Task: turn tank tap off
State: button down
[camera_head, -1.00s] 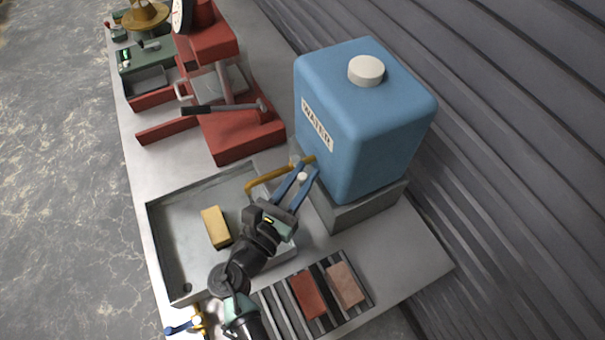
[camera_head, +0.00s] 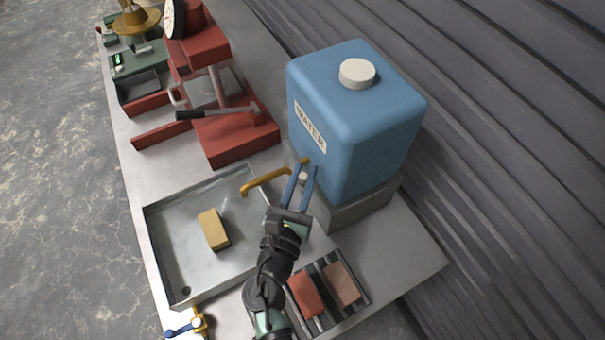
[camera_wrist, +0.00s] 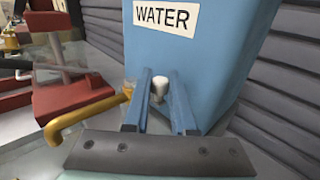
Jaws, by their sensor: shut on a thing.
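The blue water tank (camera_head: 352,125) with its "WATER" label stands on a grey block, and it fills the upper middle of the wrist view (camera_wrist: 195,60). Its brass tap (camera_head: 265,180) reaches left over the sink tray; the spout also shows in the wrist view (camera_wrist: 75,119). The tap's pale knob (camera_wrist: 160,84) is between the two blue fingers of my gripper (camera_head: 306,171). The fingers are shut on the knob, close to the tank's front face. The far side of the knob is hidden.
A metal sink tray (camera_head: 165,235) holds a yellow sponge-like block (camera_head: 213,230). A rack with a red block (camera_head: 305,295) and a pinkish block (camera_head: 342,284) lies near my arm. A red press (camera_head: 235,130) stands behind. Another blue-handled tap (camera_head: 190,325) is at the tray's near corner.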

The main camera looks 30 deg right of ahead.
jog(key=c, duration=0.7)
grip_release()
jog(key=shift+h, duration=0.3)
